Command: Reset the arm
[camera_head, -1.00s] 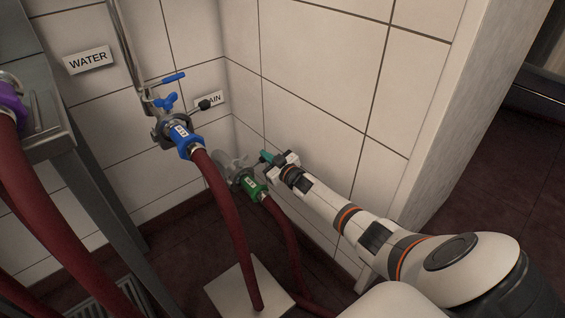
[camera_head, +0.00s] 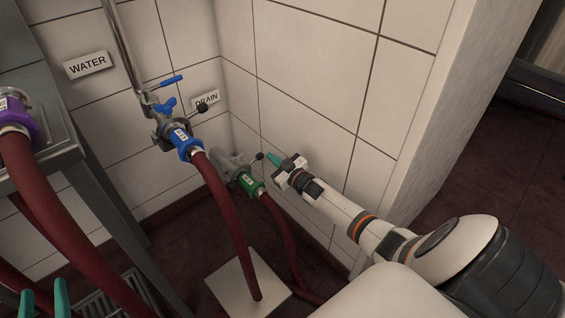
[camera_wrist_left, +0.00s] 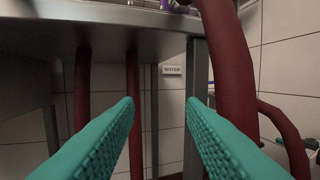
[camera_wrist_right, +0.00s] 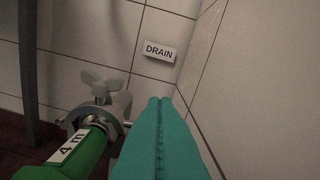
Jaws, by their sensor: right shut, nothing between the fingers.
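My right arm reaches in from the right in the head view. Its gripper (camera_head: 274,160) has teal fingers pressed together and holds nothing. It is just right of the drain valve and its green coupling (camera_head: 250,186), apart from the coupling. In the right wrist view the shut fingers (camera_wrist_right: 160,100) point toward the DRAIN sign (camera_wrist_right: 160,50), with the green coupling (camera_wrist_right: 80,155) to their left. My left gripper (camera_head: 45,297) shows only its fingertips at the bottom left of the head view. In the left wrist view its fingers (camera_wrist_left: 160,105) are spread apart with nothing between them.
A blue coupling (camera_head: 186,146) with a red hose joins the water pipe. A purple coupling (camera_head: 17,120) and hose are at the metal table (camera_head: 60,150) on the left. In the left wrist view a red hose (camera_wrist_left: 232,75) hangs close by the right finger. Tiled walls enclose the corner.

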